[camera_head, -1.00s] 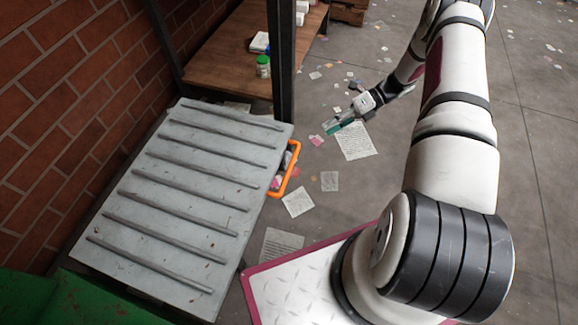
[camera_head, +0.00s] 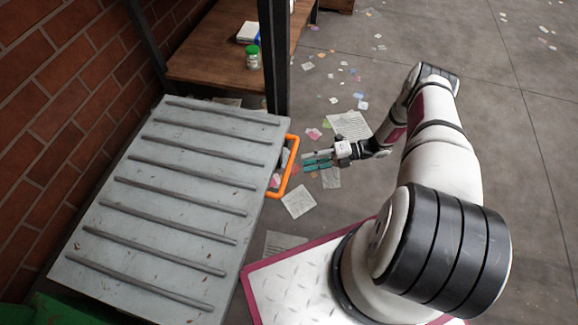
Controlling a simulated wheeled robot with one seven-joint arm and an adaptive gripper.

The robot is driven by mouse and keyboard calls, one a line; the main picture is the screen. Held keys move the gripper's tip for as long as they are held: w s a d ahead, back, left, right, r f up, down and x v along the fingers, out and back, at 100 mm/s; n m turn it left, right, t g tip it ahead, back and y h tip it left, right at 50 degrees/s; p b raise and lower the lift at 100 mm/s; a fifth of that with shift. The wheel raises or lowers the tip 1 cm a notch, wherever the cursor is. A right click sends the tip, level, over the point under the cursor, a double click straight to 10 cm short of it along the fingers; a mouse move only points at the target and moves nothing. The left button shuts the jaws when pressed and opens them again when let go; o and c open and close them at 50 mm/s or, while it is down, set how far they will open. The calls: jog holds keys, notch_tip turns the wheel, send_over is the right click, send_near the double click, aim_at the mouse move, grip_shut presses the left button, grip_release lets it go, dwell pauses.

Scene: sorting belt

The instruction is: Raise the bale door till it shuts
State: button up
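The bale door (camera_head: 170,195), which I take to be the grey ribbed metal panel, lies nearly flat at the left, on the green machine's side. An orange U-shaped handle (camera_head: 291,170) sticks out from its right edge. My gripper (camera_head: 305,161), with teal fingers, is just right of the handle and points left at it. The two fingers show a gap between them, with nothing held. They look apart from the handle, though the depth between them is hard to judge.
A brick wall (camera_head: 40,90) runs along the left. A dark post (camera_head: 273,55) and a wooden shelf (camera_head: 215,68) with a green-capped jar (camera_head: 253,57) stand behind the panel. Green machine parts (camera_head: 60,312) show at bottom left. Paper scraps litter the otherwise open floor.

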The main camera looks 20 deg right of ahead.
aim_at(289, 164)
jog(key=b+x, duration=0.1)
jog(key=x, duration=0.6)
jog(key=shift+a+f, duration=0.1)
jog(key=shift+a, duration=0.15)
grip_shut()
